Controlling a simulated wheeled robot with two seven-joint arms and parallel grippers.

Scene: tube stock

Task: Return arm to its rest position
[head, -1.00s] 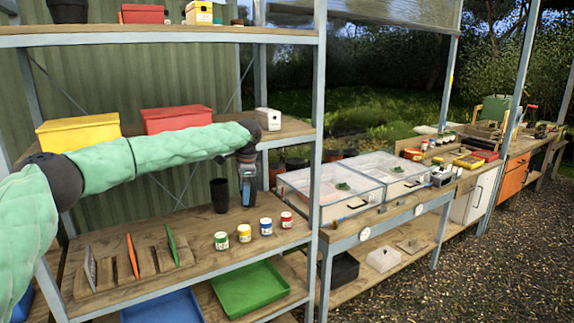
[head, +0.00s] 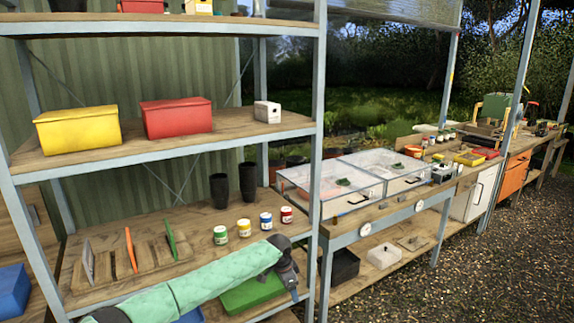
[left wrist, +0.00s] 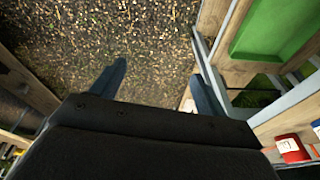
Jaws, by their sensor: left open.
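My left arm, in its mint-green sleeve (head: 200,285), slants across the lower part of the head view, in front of the shelving unit. My left gripper (head: 290,272) is at its end, below the row of jars and near the front edge of the shelves. In the left wrist view the two fingers (left wrist: 158,80) are spread apart with only gravel between them. Two black cups (head: 219,192) (head: 248,182) stand upright side by side on the middle shelf, apart from the gripper. My right gripper is not in view.
Several small jars (head: 220,235) stand near the front of the middle shelf (head: 200,218), beside a wooden rack (head: 148,260). A green tray (head: 252,293) lies on the shelf below. A metal upright (head: 318,150) rises right of the gripper. Gravel (head: 450,280) lies open at the right.

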